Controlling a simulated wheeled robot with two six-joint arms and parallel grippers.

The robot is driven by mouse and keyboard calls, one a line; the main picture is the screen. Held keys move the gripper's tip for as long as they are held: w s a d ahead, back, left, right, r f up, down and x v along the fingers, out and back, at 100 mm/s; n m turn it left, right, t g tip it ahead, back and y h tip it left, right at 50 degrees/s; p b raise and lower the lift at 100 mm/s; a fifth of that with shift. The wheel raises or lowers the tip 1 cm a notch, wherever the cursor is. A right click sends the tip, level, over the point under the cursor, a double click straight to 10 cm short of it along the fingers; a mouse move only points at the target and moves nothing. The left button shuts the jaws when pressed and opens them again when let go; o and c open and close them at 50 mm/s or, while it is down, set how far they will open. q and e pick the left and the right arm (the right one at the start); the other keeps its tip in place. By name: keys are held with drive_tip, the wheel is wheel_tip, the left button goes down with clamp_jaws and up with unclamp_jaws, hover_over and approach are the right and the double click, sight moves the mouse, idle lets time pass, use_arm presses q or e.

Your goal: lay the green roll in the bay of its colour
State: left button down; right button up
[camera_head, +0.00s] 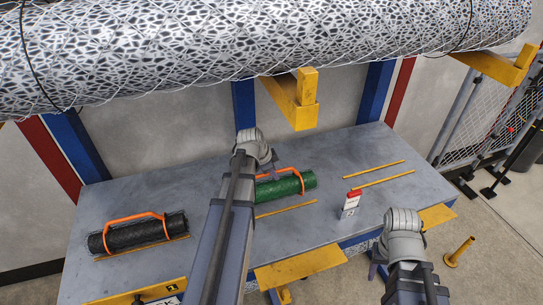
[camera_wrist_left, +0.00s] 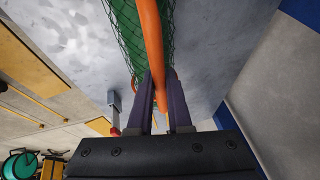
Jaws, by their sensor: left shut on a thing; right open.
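The green roll (camera_head: 296,185), a mesh-wrapped cylinder with an orange handle (camera_head: 289,171), is at the middle of the grey table, behind a yellow strip (camera_head: 287,210). My left gripper (camera_head: 275,172) is shut on the orange handle; in the left wrist view the fingers (camera_wrist_left: 162,98) close around the handle (camera_wrist_left: 150,40), with the green mesh (camera_wrist_left: 128,35) beside it. My arm hides the roll's left end. I cannot tell whether the roll touches the table. My right gripper (camera_head: 376,270) is open at the front right, partly hidden by its wrist. No green bay marking is clearly visible.
A black roll (camera_head: 136,234) with an orange handle lies at the table's left. A small red-and-white box (camera_head: 350,204) stands right of the green roll. Two yellow strips (camera_head: 375,169) (camera_head: 384,180) border bare table at right. A large patterned roll (camera_head: 240,40) hangs above the back.

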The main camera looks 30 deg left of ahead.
sight(274, 182)
use_arm(q)
wheel_tip(274, 182, up, 7)
drive_tip(key=p, duration=0.6)
drive_tip(key=shift+d+r, duration=0.15)
drive_tip(key=shift+r, duration=0.05)
drive_tip(key=shift+f, duration=0.2)
wheel_tip(274, 182, down, 11)
drive_tip(key=b, duration=1)
drive_tip(key=shift+r+b, duration=0.2)
drive_tip(key=shift+b, duration=0.1)
drive_tip(key=shift+f+b, duration=0.5)
drive_tip(key=shift+f, duration=0.05)
drive_tip(key=c, duration=0.8)
unclamp_jaws()
drive_tip(key=shift+o, duration=0.2)
